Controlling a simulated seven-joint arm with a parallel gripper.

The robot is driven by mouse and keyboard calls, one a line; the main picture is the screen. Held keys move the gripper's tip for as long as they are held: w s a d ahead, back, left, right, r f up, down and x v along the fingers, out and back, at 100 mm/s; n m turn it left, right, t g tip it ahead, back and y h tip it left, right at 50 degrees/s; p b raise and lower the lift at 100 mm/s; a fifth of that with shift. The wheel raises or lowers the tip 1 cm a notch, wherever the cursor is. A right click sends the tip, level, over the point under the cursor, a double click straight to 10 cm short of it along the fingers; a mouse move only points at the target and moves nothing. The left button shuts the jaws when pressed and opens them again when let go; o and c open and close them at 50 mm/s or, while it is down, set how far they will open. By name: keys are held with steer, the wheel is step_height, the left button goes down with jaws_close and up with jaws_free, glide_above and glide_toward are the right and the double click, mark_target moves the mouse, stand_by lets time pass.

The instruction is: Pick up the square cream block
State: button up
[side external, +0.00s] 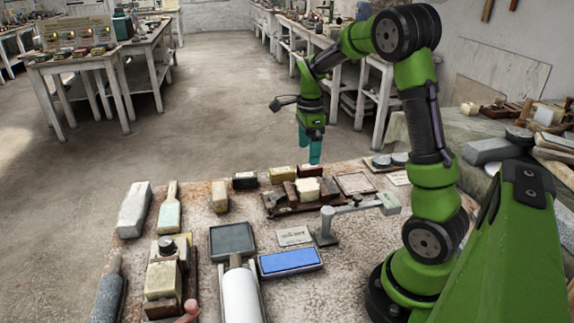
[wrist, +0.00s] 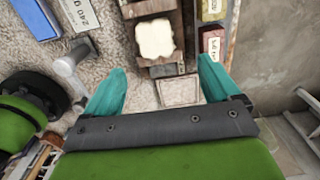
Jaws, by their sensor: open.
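The square cream block (side external: 307,188) sits on a dark wooden rack (side external: 284,207) on the speckled table in the side view. In the wrist view the cream block (wrist: 155,38) shows pale, with slightly uneven edges, on the brown rack. My gripper (side external: 309,152) is above the table, over the back side of the rack, apart from the block. In the wrist view my gripper (wrist: 152,52) has its teal fingers spread wide and empty, with the block between and beyond the tips.
Beside the block are a yellow block (side external: 282,174), a red block (side external: 310,170) and a pale framed tile (side external: 355,183). A grey stand with an arm (side external: 328,225) and a blue slab (side external: 290,262) are in front. Another cream block (side external: 219,195) stands to the left.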

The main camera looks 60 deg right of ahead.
glide_above(308, 184)
steer(key=f, duration=0.7)
steer(key=shift+w+d, duration=0.2)
steer(key=shift+w, duration=0.05)
steer(key=shift+s+a+f, duration=0.1)
steer(key=shift+a+f, duration=0.1)
steer(key=shift+f, duration=1.1)
steer(key=shift+s+a+f, duration=0.1)
steer(key=shift+a+f, duration=0.05)
steer(key=shift+f, duration=1.15)
steer(key=shift+c, duration=0.4)
steer(key=c, duration=1.2)
steer(key=r, duration=0.6)
steer(key=d+r, duration=0.1)
steer(key=r, duration=0.2)
steer(key=shift+s+r, duration=0.25)
steer(key=s+d+m, duration=0.2)
steer(key=s+d, duration=0.1)
steer(key=d, duration=0.1)
steer(key=s+d+f+m, duration=0.1)
steer(key=s+d+m, duration=0.1)
steer(key=s+d, duration=0.1)
steer(key=s+d+f+m, duration=0.1)
steer(key=s+d+m, duration=0.1)
steer(key=d, duration=0.4)
steer(key=shift+s+f, duration=0.2)
steer(key=shift+s, duration=0.35)
steer(key=shift+a, duration=0.1)
